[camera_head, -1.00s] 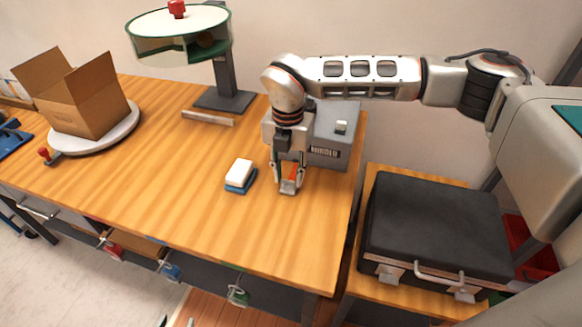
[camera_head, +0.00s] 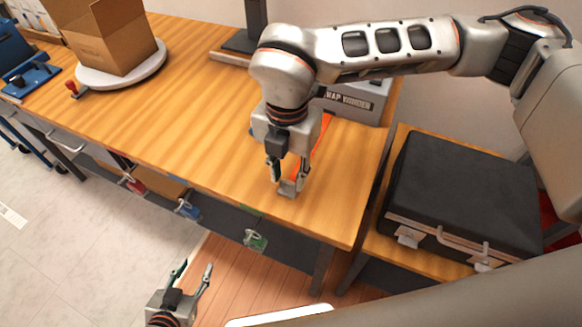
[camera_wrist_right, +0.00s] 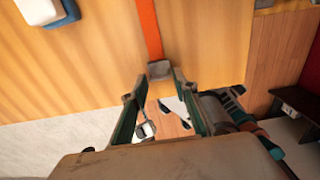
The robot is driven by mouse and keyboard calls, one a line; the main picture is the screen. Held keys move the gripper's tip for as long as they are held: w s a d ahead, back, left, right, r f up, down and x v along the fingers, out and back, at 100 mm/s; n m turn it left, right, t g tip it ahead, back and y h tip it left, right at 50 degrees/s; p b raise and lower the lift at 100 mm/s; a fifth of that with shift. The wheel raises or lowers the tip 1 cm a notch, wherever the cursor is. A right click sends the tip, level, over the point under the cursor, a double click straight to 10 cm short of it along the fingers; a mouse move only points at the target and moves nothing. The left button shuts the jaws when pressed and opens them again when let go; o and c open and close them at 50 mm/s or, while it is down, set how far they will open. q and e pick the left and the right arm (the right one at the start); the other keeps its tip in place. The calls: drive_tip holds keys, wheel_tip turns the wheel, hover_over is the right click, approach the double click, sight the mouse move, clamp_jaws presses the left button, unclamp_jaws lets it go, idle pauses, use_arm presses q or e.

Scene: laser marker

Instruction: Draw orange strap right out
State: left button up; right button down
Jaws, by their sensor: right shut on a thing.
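The orange strap (camera_head: 322,136) runs from the grey winder box (camera_head: 358,104), partly hidden by my right arm, across the tabletop. Its grey metal end piece (camera_head: 287,188) sits between the fingertips of my right gripper (camera_head: 288,186), which is shut on it near the table's front edge. The right wrist view shows the strap (camera_wrist_right: 149,30) running straight up from the end piece (camera_wrist_right: 160,69) between the fingers (camera_wrist_right: 158,75). My left gripper (camera_head: 194,272) is open and empty, low over the floor in front of the table.
A black case (camera_head: 465,190) stands on the lower surface at right. A cardboard box (camera_head: 108,38) rests on a white turntable (camera_head: 125,76) at left. A white and blue block (camera_wrist_right: 45,10) shows in the right wrist view. Clips hang along the table front. The middle tabletop is clear.

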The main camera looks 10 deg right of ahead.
drive_tip(key=shift+s+a, duration=0.1)
drive_tip(key=shift+s, duration=0.15)
drive_tip(key=c, duration=1.8)
unclamp_jaws()
drive_tip(key=shift+f, duration=0.1)
drive_tip(key=shift+o, duration=1.2)
drive_tip(key=shift+a, duration=0.1)
drive_tip(key=shift+w+r, duration=0.1)
drive_tip(key=shift+r, duration=0.1)
drive_tip(key=shift+r, duration=0.35)
wheel_tip(320, 180, up, 11)
